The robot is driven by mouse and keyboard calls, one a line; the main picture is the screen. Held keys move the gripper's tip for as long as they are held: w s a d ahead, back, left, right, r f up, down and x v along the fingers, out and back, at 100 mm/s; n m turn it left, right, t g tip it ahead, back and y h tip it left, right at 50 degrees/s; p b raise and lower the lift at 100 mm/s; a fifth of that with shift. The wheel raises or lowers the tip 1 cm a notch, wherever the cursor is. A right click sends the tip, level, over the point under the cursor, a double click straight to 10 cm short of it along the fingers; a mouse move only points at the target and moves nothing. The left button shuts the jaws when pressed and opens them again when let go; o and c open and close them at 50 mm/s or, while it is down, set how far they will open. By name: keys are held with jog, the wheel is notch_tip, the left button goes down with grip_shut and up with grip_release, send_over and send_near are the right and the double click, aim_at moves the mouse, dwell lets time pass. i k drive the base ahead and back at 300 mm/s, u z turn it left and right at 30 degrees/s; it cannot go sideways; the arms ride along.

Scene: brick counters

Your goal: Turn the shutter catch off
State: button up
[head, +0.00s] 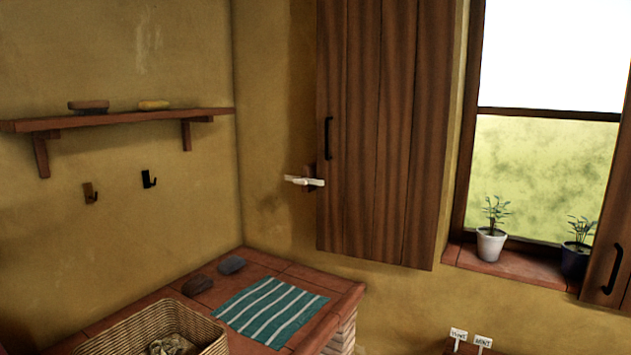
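The shutter catch (304,181) is a small pale bar on a dark mount on the wall, at the left edge of the open wooden shutter (375,130). The bar lies nearly level, and its right end overlaps the shutter's edge. The shutter is folded against the wall left of the window and has a black handle (328,138) above the catch. My gripper is not in view.
A tiled brick counter (325,280) below holds a striped cloth (270,308), two stones (232,265) and a wicker basket (150,325). A shelf (120,119) and two hooks are on the left wall. Potted plants (491,244) stand on the windowsill. The space before the catch looks clear.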

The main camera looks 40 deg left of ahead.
aim_at(300, 180)
jog(key=i, duration=0.45)
jog(key=u, duration=2.15)
